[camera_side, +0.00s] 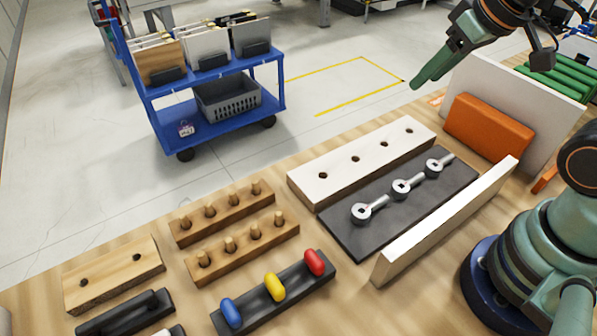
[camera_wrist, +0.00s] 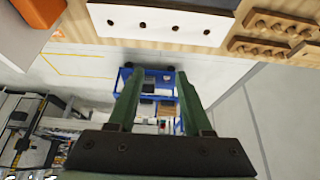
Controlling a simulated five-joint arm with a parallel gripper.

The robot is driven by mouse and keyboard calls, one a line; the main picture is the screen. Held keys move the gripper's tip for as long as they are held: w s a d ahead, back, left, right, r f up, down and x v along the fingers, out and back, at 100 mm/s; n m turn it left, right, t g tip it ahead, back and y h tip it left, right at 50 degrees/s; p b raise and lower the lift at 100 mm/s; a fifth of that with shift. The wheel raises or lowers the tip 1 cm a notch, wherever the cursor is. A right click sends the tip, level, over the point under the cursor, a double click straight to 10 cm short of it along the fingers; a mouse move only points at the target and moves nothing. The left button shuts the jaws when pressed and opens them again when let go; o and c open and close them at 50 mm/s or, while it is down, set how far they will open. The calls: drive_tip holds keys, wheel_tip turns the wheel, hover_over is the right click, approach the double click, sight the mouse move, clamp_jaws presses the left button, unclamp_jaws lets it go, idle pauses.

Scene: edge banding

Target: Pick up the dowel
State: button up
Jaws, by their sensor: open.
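Several short wooden dowels stand upright in two wooden racks in the middle of the bench in the side view. One dowel (camera_side: 256,187) is at the far end of the back rack (camera_side: 222,218); another dowel (camera_side: 204,258) is at the near end of the front rack (camera_side: 245,253). The racks show upside down at the upper right of the wrist view (camera_wrist: 270,47). My gripper (camera_side: 425,80) is open and empty, high at the upper right of the side view, well away from the dowels. Its two green fingers show apart in the wrist view (camera_wrist: 160,72).
A white panel with holes (camera_side: 345,170) lies between my gripper and the racks. A dark plate (camera_side: 350,238) with metal fittings, an upright strip (camera_side: 440,228) and an orange block (camera_side: 488,127) are on the right. A black holder (camera_side: 253,308) with coloured pieces stands in front.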

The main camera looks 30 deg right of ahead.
drive_tip(key=shift+o, duration=0.3)
drive_tip(key=n+g, duration=0.6)
drive_tip(key=n, duration=0.8)
hover_over(255, 182)
wheel_tip(255, 182, down, 10)
wheel_tip(255, 182, down, 12)
drive_tip(key=shift+r, duration=0.1)
clamp_jaws()
